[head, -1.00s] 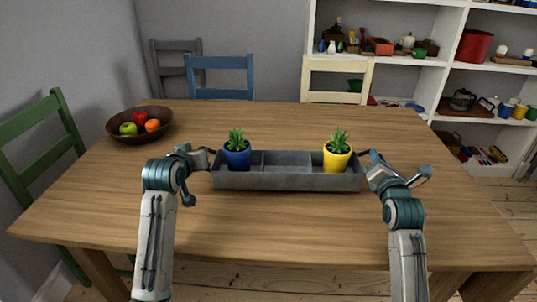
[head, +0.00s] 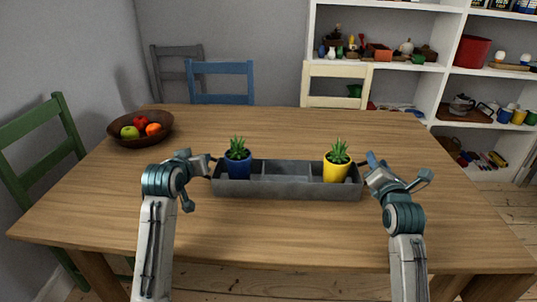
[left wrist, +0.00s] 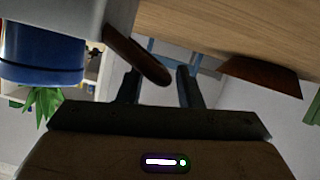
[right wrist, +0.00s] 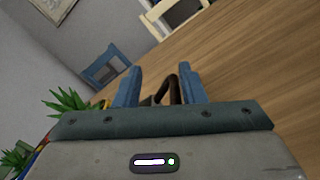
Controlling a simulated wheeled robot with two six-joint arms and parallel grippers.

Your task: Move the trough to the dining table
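The grey trough (head: 290,192) appears to rest on the wooden dining table (head: 270,232), upright and lengthwise across it. It holds a blue pot with a plant (head: 238,165) in its left compartment and a yellow pot with a plant (head: 336,170) in its right one. My left gripper (head: 206,166) is at the trough's left end; in the left wrist view its fingers (left wrist: 160,86) are apart near a brown handle (left wrist: 137,57). My right gripper (head: 366,168) is at the right end; in the right wrist view its fingers (right wrist: 160,85) are apart with the other handle (right wrist: 173,82) between them.
A brown bowl of fruit (head: 140,140) stands at the table's back left. Green (head: 45,150), blue (head: 221,80) and cream (head: 337,85) chairs stand around the table. White shelves (head: 425,85) stand behind. The table's front and right areas are clear.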

